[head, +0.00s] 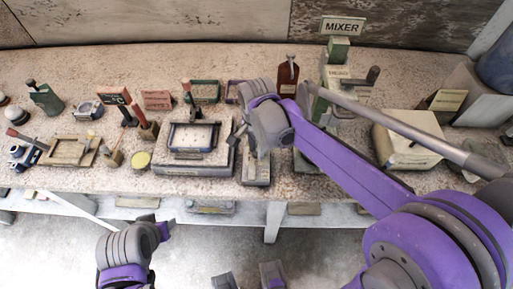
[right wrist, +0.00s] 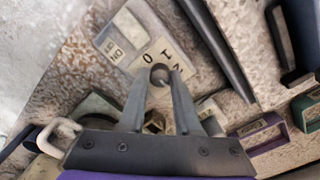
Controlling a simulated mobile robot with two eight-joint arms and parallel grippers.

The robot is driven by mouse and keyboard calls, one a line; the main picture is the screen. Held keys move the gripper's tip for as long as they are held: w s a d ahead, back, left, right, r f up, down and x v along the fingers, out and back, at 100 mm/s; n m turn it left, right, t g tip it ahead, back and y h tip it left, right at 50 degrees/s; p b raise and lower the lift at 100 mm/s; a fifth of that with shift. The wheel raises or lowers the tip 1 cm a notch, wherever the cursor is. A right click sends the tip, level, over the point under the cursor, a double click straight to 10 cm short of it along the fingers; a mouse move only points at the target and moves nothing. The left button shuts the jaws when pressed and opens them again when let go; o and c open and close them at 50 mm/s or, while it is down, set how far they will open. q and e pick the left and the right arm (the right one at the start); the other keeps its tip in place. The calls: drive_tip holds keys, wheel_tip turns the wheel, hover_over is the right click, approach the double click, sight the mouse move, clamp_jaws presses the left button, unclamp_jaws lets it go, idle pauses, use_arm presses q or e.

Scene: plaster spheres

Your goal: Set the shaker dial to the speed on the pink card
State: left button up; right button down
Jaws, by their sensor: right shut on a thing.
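The shaker (head: 185,169) stands on the bench with a framed platform on its top. A panel (head: 257,172) lies at its right end, partly covered by my arm. In the right wrist view the round dial knob (right wrist: 160,73) sits on a pale plate (right wrist: 148,50) marked with figures, of which 0 and 1 show. My right gripper (head: 240,137) is over the shaker's right side, its fingers (right wrist: 158,84) shut on the knob.
A switch plate marked ON and OFF (right wrist: 112,45) is beside the dial. A brown bottle (head: 287,77) and the mixer (head: 338,75) stand behind my right arm. A pale box (head: 408,140) is to the right. Several small tools crowd the bench's left.

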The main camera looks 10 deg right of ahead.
sight(256, 152)
drive_tip(key=c, duration=0.6)
unclamp_jaws()
drive_tip(key=shift+r, duration=0.15)
wheel_tip(256, 152, up, 11)
drive_tip(key=shift+f+p, duration=0.2)
drive_tip(key=shift+p, duration=0.25)
drive_tip(key=s+d+f+n+t, duration=0.1)
drive_tip(key=s+d+f+n, duration=0.1)
drive_tip(key=s+f+n, duration=0.1)
drive_tip(key=s+d+f+n+t+p, duration=0.1)
drive_tip(key=s+d+f+n+t, duration=0.1)
drive_tip(key=s+n, duration=0.3)
drive_tip(key=s+d+f+n+t, duration=0.2)
drive_tip(key=s+f+n, duration=0.1)
drive_tip(key=s, duration=0.3)
drive_tip(key=shift+s+d+f+n+p, duration=0.15)
drive_tip(key=shift+d+f+n+p, duration=0.2)
drive_tip(key=shift+n, duration=0.35)
